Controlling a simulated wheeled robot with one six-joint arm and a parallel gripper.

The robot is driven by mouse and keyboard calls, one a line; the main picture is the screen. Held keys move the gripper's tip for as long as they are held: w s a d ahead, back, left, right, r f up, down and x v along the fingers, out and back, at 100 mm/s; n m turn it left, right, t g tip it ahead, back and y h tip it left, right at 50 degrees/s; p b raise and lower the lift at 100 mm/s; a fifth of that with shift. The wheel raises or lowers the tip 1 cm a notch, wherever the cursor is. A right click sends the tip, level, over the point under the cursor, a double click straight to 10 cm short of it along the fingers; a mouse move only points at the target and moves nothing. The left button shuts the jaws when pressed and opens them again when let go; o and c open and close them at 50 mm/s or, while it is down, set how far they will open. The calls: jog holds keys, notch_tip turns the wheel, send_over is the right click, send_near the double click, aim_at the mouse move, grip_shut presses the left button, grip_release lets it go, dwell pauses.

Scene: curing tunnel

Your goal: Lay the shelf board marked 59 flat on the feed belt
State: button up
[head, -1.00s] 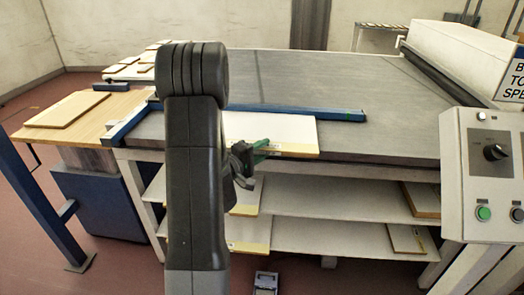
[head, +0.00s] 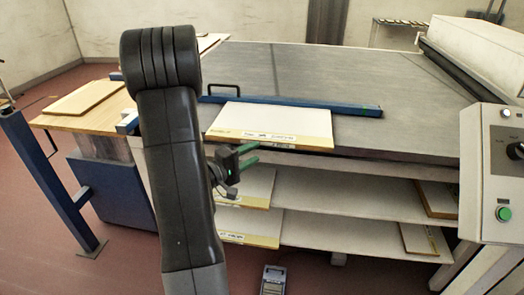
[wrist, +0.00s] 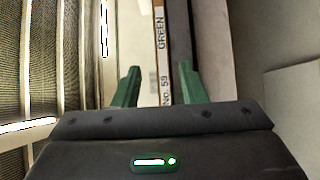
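The shelf board marked 59 (head: 272,118) is white on top with a yellowish front edge. It lies flat on the grey feed belt (head: 310,72), at its front edge, close in front of a blue bar. In the wrist view its labelled edge (wrist: 161,50) reads "No. 59 GREEN". My gripper (head: 250,155) is just below and in front of the board's front edge, with green fingers pointing right. In the wrist view the fingers of my gripper (wrist: 158,85) are spread, with the board's edge showing between them and space on both sides. The gripper holds nothing.
The blue bar (head: 350,108) lies across the belt behind the board. More boards lie on the shelves (head: 350,192) below. A wooden side table (head: 55,121) with a board stands left. A control box (head: 490,150) stands right. The belt behind the bar is clear.

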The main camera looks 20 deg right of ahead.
aim_at(276, 140)
jog(key=shift+v, duration=0.95)
jog(key=p+x, duration=0.1)
jog(key=x, duration=1.1)
jog(key=shift+p, duration=0.35)
jog(key=shift+r, duration=0.5)
jog(key=shift+a, duration=0.1)
